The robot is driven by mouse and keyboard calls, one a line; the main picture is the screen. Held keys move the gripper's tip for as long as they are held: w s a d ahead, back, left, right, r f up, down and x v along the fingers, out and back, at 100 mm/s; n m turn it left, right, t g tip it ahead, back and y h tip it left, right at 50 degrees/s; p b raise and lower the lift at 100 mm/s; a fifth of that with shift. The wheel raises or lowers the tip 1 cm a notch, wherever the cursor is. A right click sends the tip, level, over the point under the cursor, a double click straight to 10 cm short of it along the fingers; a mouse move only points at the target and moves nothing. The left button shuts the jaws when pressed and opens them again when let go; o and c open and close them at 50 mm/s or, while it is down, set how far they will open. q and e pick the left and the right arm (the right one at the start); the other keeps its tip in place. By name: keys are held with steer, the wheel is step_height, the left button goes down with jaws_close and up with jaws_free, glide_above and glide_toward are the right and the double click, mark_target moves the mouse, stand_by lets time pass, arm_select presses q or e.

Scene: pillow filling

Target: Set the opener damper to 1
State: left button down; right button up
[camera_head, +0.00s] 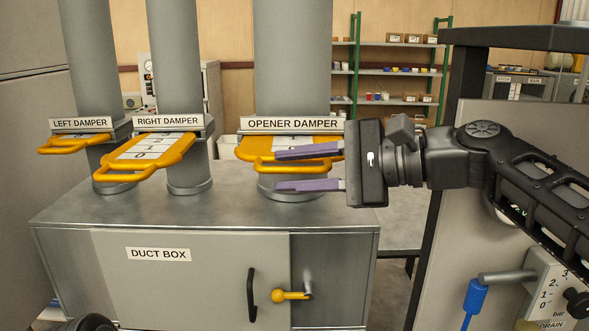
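The opener damper (250,149) is an orange slide plate under the "OPENER DAMPER" label, on the large right-hand duct. Its looped handle (270,168) faces me. Little of its white scale shows, and I cannot read its setting. My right gripper (276,170) comes in from the right, with its two purple fingers apart, one above the other. The upper finger overlaps the plate in the view and the lower one is below the handle. The handle appears between them; contact cannot be told. My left gripper is not in view.
The right damper (150,157) sticks out further, and the left damper (68,145) is at the far left. The grey duct box (190,275) below has a black handle (252,294) and a yellow latch (288,295). A grey panel with a black frame stands at right.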

steer(key=b+v, duration=0.1)
steer(key=v, duration=0.7)
steer(key=shift+b, duration=0.3)
